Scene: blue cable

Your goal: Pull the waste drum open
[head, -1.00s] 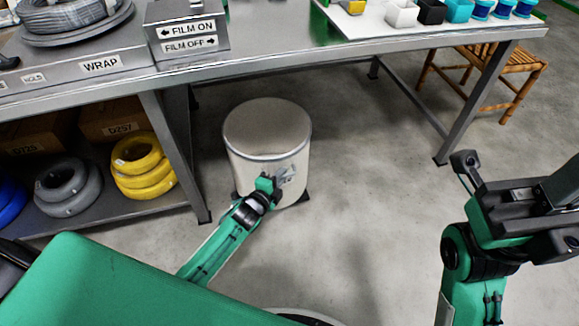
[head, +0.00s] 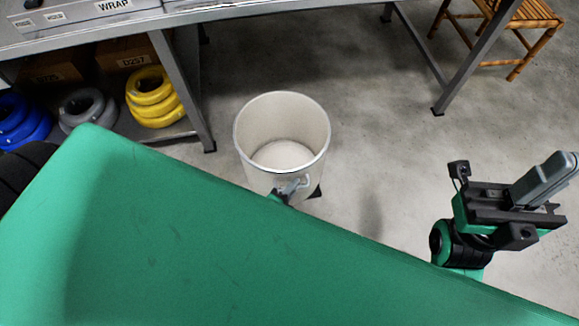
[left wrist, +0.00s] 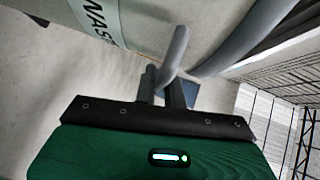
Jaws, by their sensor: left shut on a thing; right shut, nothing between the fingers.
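The pale waste drum (head: 258,178) stands upright on the floor in the head view. Its top is open and I see down to its bottom. My left gripper (head: 283,194) is at the drum's near side, shut on its grey handle (head: 294,186). In the left wrist view, the handle (left wrist: 178,45) runs up from between the left fingers (left wrist: 168,88), and the drum's wall (left wrist: 150,12) carries a partly cut-off label. My green arm hides the drum's lower front. My right gripper (head: 548,180) is shut and empty, well to the right of the drum.
The workbench (head: 300,12) stands behind the drum, with a leg (head: 190,100) to its left. Yellow coils (head: 152,98) lie on the lower shelf. A wooden stool (head: 515,55) is at back right. Bare floor (head: 385,130) lies right of the drum.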

